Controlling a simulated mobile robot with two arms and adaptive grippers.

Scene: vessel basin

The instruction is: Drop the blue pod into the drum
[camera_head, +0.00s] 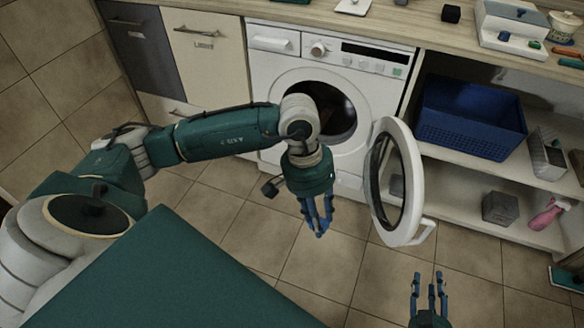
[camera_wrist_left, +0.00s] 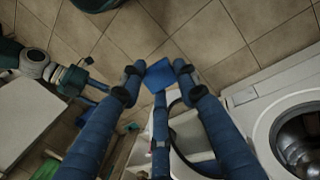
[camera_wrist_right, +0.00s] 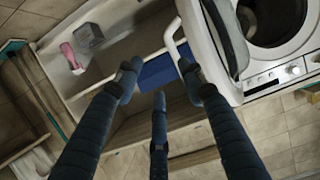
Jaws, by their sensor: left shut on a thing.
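The blue pod (camera_wrist_left: 160,76) is a small flat-faced block, held between the fingertips of my left gripper (camera_wrist_left: 158,82). In the head view my left gripper (camera_head: 318,218) points down in front of the washing machine, left of its open door. The pod is hard to tell from the blue fingers there. The dark drum (camera_head: 335,112) shows through the machine's round opening, behind and above the gripper, partly hidden by my left arm. The drum also shows at the right of the left wrist view (camera_wrist_left: 302,142). My right gripper (camera_head: 429,292) is open and empty, low at the right.
The round door (camera_head: 416,190) stands open to the right of the opening. A blue basket (camera_head: 465,120), a grey box (camera_head: 500,208) and a pink spray bottle (camera_head: 548,214) sit on the shelves at the right. The floor before the machine is clear.

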